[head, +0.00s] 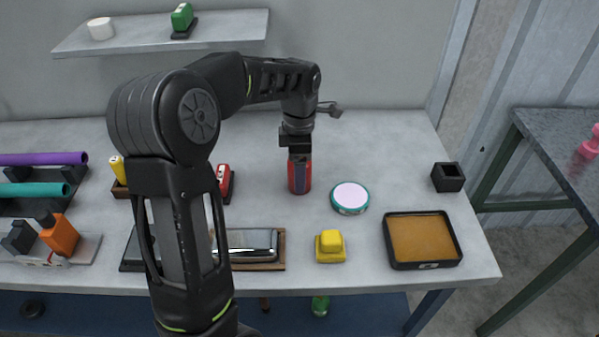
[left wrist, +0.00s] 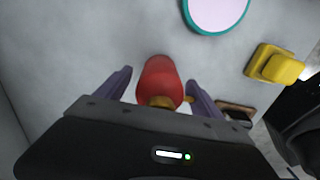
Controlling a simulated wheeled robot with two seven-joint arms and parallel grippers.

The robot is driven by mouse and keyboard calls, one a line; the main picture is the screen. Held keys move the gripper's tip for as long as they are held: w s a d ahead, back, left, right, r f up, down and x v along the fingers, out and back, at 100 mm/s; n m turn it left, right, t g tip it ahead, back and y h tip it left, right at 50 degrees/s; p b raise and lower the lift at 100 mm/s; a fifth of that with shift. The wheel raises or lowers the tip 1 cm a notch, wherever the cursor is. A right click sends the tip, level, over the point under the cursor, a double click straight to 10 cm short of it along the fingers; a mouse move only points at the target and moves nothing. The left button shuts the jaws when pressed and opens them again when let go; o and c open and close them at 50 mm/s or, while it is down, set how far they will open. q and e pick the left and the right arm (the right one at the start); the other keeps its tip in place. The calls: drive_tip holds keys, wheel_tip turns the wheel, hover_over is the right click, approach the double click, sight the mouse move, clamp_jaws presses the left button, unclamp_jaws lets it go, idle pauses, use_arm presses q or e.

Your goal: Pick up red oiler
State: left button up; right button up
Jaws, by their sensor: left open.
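The red oiler (head: 307,180) stands on the grey table near its middle, partly hidden behind a purple finger of my left gripper (head: 299,172). In the left wrist view the red oiler (left wrist: 160,80) shows between the two purple fingers of my left gripper (left wrist: 159,86). The fingers are apart, with a gap visible on the left side and a narrower one on the right. A yellowish part of the oiler shows close to the gripper body. My right gripper is in neither view.
A round teal-rimmed tin (head: 350,198) is right of the oiler. A yellow object (head: 330,246), an orange-filled black tray (head: 388,250) and a black square holder (head: 448,178) are also on the table. A red item (head: 223,178) is left, beside my arm.

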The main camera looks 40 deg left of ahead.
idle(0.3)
use_arm(q)
drive_tip(key=c, duration=1.6)
drive_tip(key=shift+r, duration=0.1)
wheel_tip(320, 180, up, 10)
drive_tip(key=shift+f, duration=0.1)
